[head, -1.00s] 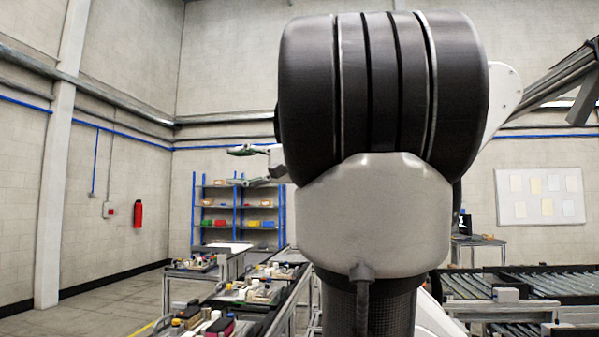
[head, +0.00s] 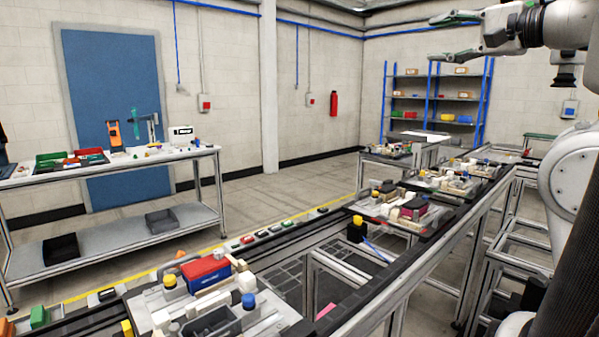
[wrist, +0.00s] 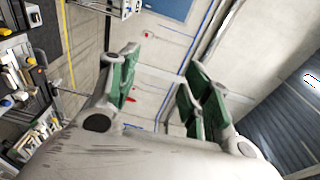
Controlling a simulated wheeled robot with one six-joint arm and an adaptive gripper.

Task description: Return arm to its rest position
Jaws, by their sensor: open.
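My gripper (head: 433,37) shows at the top right of the head view, held high in front of the back wall. Its two green-padded fingers point left and stand well apart, with nothing between them. In the wrist view my gripper (wrist: 160,72) is also open and empty, with bare wall and floor behind the fingers. My arm runs along the right edge of the head view, partly cut off by the frame.
A conveyor line bears a near pallet fixture (head: 160,316) with a red-and-blue box (head: 206,273), and more fixtures farther back. A workbench (head: 110,163) stands left. Blue shelves (head: 428,110) stand at the back. Open floor lies between bench and conveyor.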

